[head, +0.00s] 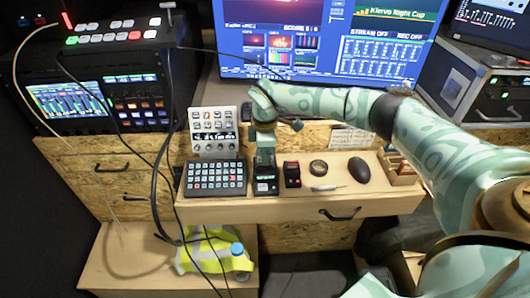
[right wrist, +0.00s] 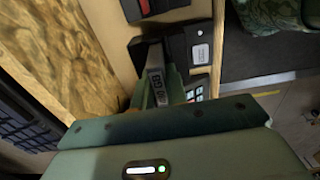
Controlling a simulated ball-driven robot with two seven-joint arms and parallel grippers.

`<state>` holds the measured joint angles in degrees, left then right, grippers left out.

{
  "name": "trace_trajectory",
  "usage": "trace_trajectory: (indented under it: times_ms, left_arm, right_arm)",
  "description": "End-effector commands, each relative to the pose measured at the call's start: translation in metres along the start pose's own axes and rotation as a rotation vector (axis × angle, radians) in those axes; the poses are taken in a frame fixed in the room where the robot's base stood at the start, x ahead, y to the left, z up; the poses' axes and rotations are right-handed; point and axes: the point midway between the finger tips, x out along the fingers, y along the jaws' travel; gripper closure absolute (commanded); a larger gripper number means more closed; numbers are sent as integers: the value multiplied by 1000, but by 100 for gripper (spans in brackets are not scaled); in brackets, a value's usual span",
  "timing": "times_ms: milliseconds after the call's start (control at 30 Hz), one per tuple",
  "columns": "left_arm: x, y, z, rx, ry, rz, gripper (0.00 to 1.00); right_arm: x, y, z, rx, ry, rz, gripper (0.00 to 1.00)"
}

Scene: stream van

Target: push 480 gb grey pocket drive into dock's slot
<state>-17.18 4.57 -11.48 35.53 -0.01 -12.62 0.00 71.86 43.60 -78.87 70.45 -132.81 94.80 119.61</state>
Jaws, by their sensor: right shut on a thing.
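My right gripper (head: 265,156) reaches down from above onto the drawer-front shelf. It is shut on the grey pocket drive (right wrist: 156,57), whose "480 GB" label shows between the fingers in the right wrist view. The dock (right wrist: 176,46) also shows beside the drive in the right wrist view. The drive's far end is at the dock; I cannot tell how deep it sits in the slot. My left gripper is not in view.
A button panel (head: 214,178) stands close left of the dock. A black box with a red top (head: 292,172) is close on the right. Cables hang at left.

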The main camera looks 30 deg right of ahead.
Motion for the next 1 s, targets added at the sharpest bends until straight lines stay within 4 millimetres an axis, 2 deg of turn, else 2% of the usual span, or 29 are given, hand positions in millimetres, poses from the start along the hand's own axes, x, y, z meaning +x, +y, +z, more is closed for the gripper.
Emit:
trace_trajectory:
  times_ms: [300,333,400,667,767,867,1000]
  left_arm:
    - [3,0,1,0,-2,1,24]
    - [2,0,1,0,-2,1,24]
    - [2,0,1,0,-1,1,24]
    - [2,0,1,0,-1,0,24]
    - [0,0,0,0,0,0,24]
    - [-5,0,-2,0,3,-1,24]
    - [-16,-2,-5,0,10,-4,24]
  right_arm:
    - [8,0,0,0,0,-1,100]
    - [7,0,0,0,0,0,80]
    - [7,0,0,0,0,0,61]
    - [6,0,0,0,0,0,60]
    - [1,0,0,0,1,1,60]
    - [-15,1,-1,0,3,4,60]
    - [-51,1,0,0,4,6,60]
